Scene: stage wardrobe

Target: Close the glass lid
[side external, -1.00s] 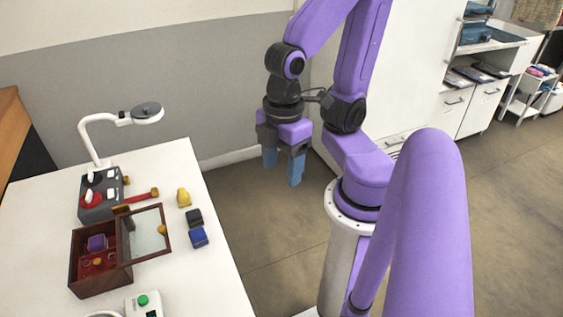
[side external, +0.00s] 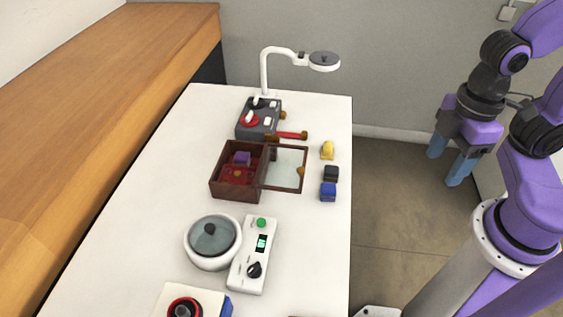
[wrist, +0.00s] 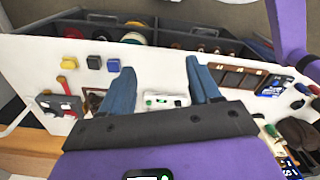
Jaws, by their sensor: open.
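The glass lid (side external: 287,168) has a dark brown wooden frame and a gold knob. It stands open, swung out to the right of a brown wooden box (side external: 226,189) in the side view. Inside the box I see a purple block (side external: 241,158) and a red lining. My gripper (side external: 446,168) is open and empty, off to the right of the table and well apart from the lid. In the wrist view its blue fingers (wrist: 163,93) are spread, and they hide most of the box.
Yellow (side external: 327,150), black (side external: 331,173) and blue (side external: 328,192) blocks sit right of the lid. A grey switch unit (side external: 259,118) with a red-handled lever and a white lamp (side external: 282,53) stand behind. A lidded pot (side external: 212,242) and white control panel (side external: 253,255) stand in front.

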